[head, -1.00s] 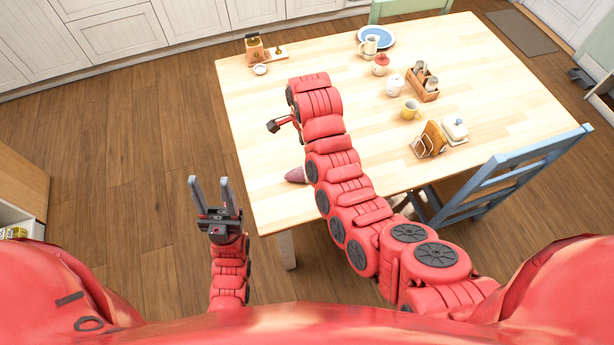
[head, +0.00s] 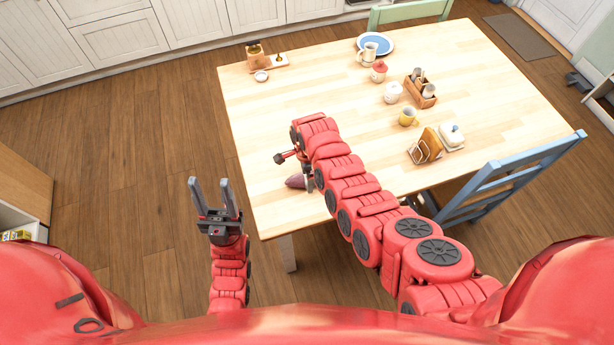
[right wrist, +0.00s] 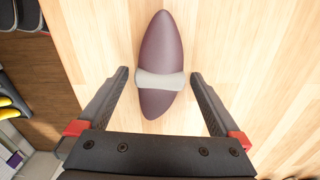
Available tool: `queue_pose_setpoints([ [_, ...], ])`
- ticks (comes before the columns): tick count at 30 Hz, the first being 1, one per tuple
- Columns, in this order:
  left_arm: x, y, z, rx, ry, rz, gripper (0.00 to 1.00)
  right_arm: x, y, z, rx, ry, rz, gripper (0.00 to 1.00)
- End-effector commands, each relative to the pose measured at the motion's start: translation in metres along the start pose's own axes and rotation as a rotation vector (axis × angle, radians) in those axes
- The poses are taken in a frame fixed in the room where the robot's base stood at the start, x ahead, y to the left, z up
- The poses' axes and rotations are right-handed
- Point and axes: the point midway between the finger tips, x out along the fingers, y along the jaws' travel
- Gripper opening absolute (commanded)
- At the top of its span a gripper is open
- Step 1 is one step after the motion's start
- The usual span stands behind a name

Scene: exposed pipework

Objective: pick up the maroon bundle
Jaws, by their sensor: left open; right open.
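The maroon bundle (head: 296,181) lies on the wooden table near its front left edge, partly hidden by my right arm in the head view. In the right wrist view the bundle (right wrist: 161,50) is a long, pointed maroon shape with a pale band (right wrist: 160,81) around it. My right gripper (right wrist: 158,78) is open, with one finger on each side of the banded part and gaps between the fingers and the bundle. In the head view, my right gripper (head: 308,183) is mostly hidden by its arm. My left gripper (head: 214,190) is open and empty, left of the table over the floor.
On the table (head: 290,105) stand a plate (head: 384,43), a jug (head: 369,53), a red-lidded jar (head: 378,72), a yellow mug (head: 408,117), a wooden caddy (head: 424,96) and a toast rack (head: 426,148). A blue chair (head: 500,183) is at the right. The table's left side is mostly clear.

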Motion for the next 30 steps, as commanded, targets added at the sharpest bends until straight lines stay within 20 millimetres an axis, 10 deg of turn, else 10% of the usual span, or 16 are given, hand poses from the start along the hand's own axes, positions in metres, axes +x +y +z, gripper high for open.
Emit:
queue_pose_setpoints([
  [13, 0.0015, -0.0001, -0.0003, 0.0, 0.0, 0.0, 0.5, 0.0071, 0.0, -0.0007, 0.002, -0.001, -0.002, 1.0],
  [27, 0.0016, -0.0001, -0.0003, 0.0, 0.0, 0.0, 0.5, 0.0069, 0.0001, -0.0007, 0.002, 0.0, -0.001, 0.15],
  [30, 0.0016, -0.0001, -0.0003, 0.0, 0.0, 0.0, 0.5, 0.0068, 0.0, -0.0007, 0.002, 0.0, -0.001, 0.14],
])
